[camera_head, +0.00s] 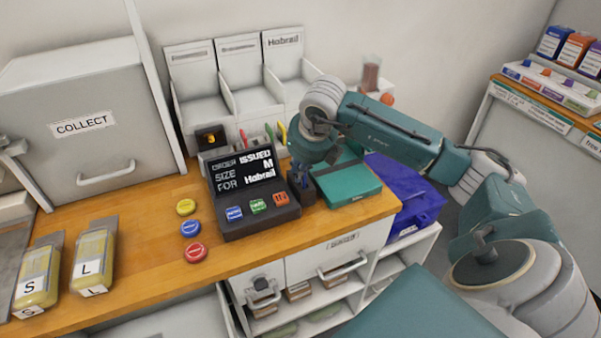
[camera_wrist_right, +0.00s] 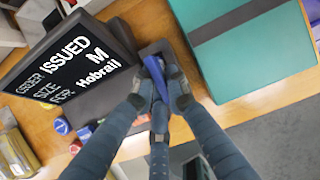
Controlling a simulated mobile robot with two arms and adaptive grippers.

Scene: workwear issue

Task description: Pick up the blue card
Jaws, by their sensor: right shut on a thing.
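The blue card (camera_wrist_right: 156,78) shows in the right wrist view as a narrow blue strip seen nearly edge-on. My right gripper (camera_wrist_right: 160,92) is shut on it, with fingertips on both sides. The card is at a small dark block (camera_wrist_right: 150,50) beside the order display (camera_wrist_right: 75,60). I cannot tell whether its edge is in the block or clear of it. In the head view my right gripper (camera_head: 302,183) points down between the display (camera_head: 250,190) and a teal box (camera_head: 345,182), and the card is mostly hidden there. My left gripper is not in view.
Blue, green and orange keys sit on the display's front. Yellow, blue and red buttons (camera_head: 190,228) lie left of it. Two yellow packs (camera_head: 93,260) lie farther left. White bins (camera_head: 235,85) stand behind.

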